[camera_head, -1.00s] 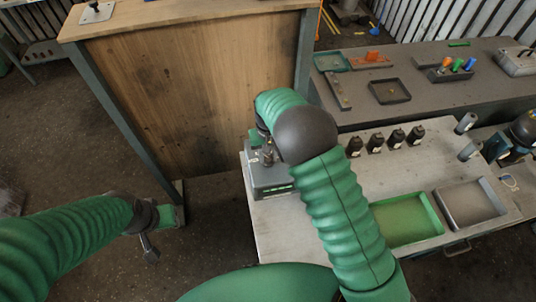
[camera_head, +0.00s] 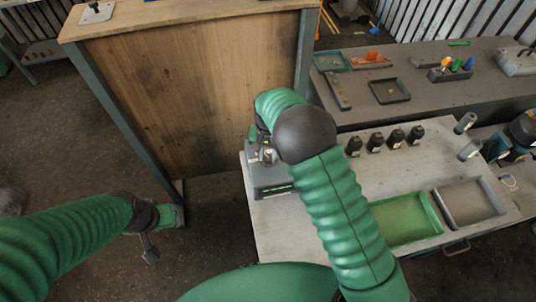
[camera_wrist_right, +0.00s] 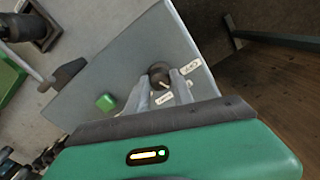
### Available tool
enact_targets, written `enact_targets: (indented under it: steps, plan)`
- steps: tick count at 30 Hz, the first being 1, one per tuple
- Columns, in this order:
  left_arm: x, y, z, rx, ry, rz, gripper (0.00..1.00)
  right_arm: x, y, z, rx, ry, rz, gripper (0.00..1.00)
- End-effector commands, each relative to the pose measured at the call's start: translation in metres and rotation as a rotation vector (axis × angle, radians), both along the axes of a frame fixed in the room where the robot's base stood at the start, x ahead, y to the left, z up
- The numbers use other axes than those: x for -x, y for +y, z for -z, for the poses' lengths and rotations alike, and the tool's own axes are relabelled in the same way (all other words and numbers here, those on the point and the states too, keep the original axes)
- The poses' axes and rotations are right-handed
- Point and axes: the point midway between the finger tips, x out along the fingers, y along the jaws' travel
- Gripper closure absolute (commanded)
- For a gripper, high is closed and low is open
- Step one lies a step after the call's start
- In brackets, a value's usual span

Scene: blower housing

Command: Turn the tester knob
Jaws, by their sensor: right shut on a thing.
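The tester (camera_head: 272,190) is a grey box at the left edge of the light worktable. In the right wrist view its grey top (camera_wrist_right: 125,65) carries a dark round knob (camera_wrist_right: 158,71), white labels beside the knob and a green button (camera_wrist_right: 105,102). My right gripper (camera_wrist_right: 161,82) is over the box, with one finger on each side of the knob, shut on it. In the head view the right gripper (camera_head: 264,156) is partly hidden by its own wrist, and the knob is hidden. My left gripper (camera_head: 160,232) hangs over the floor at left, away from the tester; its jaws are unclear.
Several black bottle-like parts (camera_head: 375,143) stand behind on the worktable. A green tray (camera_head: 437,226) and a grey tray (camera_head: 499,203) lie at its right front. A wooden panel (camera_head: 190,100) stands close left of the tester. The worktable's middle is clear.

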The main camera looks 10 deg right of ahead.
Motion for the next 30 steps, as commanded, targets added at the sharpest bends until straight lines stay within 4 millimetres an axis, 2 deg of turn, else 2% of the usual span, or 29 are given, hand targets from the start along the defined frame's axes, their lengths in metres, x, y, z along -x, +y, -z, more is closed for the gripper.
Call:
enact_targets:
  steps: [3,4,9,17,20,23,30]
  plan:
    - [0.0,0.0,0.0,0.0,0.0,0.0,0.64,-0.003,0.0,-0.003,-0.001,-0.01,-0.001,1.0]
    - [0.0,0.0,0.0,0.0,0.0,0.0,0.64,-0.003,0.0,-0.003,-0.001,-0.01,-0.001,0.69]
    - [0.0,0.0,0.0,0.0,0.0,0.0,0.64,-0.002,0.0,-0.002,0.0,-0.007,-0.001,0.5]
    - [0.0,0.0,0.0,0.0,0.0,0.0,0.64,-0.001,0.0,-0.001,-0.001,-0.004,-0.002,0.5]
    - [0.0,0.0,0.003,0.0,0.0,0.0,0.64,-0.002,0.0,-0.007,-0.001,-0.005,-0.002,0.5]
    - [0.0,0.0,0.009,0.0,0.0,0.0,0.64,-0.002,0.001,-0.023,-0.002,-0.007,-0.002,0.5]
    - [0.0,0.0,0.025,0.0,0.0,0.0,0.64,-0.003,0.001,-0.093,-0.002,-0.011,-0.001,0.5]
